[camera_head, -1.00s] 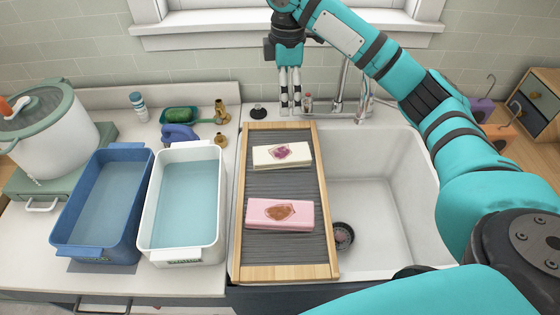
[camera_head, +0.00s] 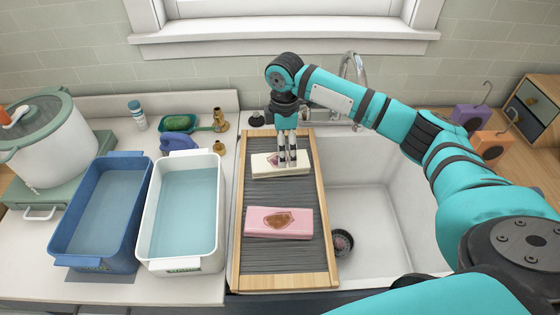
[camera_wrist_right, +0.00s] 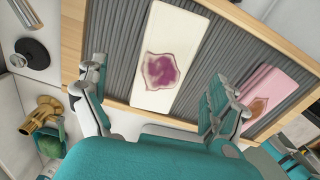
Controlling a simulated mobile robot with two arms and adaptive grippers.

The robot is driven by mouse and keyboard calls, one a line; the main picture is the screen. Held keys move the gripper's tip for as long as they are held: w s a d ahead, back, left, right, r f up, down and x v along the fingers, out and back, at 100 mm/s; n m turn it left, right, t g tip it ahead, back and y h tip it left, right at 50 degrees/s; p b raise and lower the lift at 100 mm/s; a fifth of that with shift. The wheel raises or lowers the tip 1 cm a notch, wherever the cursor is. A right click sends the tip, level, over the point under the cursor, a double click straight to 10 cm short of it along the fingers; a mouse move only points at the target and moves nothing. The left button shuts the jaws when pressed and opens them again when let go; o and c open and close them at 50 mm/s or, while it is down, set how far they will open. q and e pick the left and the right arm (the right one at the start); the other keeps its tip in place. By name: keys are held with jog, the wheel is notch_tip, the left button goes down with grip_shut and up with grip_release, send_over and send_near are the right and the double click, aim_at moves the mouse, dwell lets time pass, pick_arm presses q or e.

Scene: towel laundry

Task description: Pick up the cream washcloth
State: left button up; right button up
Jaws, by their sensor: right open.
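The cream washcloth (camera_head: 268,171) is folded into a flat bar with a purple stain. It lies on the far part of the ridged washboard (camera_head: 284,265), and it also shows in the right wrist view (camera_wrist_right: 178,35). My right gripper (camera_head: 287,164) points down over the cloth's right half in the head view and hides part of it. In the right wrist view its fingers (camera_wrist_right: 158,95) are spread apart with nothing between them. The cloth appears ahead of the fingertips; I cannot tell whether they touch it. My left gripper is not in view.
A pink folded cloth (camera_head: 278,233) with a brown stain lies nearer on the washboard. The washboard rests over the sink (camera_head: 380,215). White (camera_head: 212,240) and blue (camera_head: 78,255) water basins stand to the left. A faucet (camera_head: 358,75) rises behind the sink.

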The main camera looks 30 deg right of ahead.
jog(key=f, duration=0.1)
jog(key=f+p, duration=0.1)
jog(key=f, duration=0.1)
jog(key=f+p, duration=0.1)
jog(key=shift+s+f, duration=0.15)
jog(key=shift+s, duration=0.2)
jog(key=shift+f, duration=0.5)
jog(key=c, duration=1.3)
jog(key=shift+r, duration=0.1)
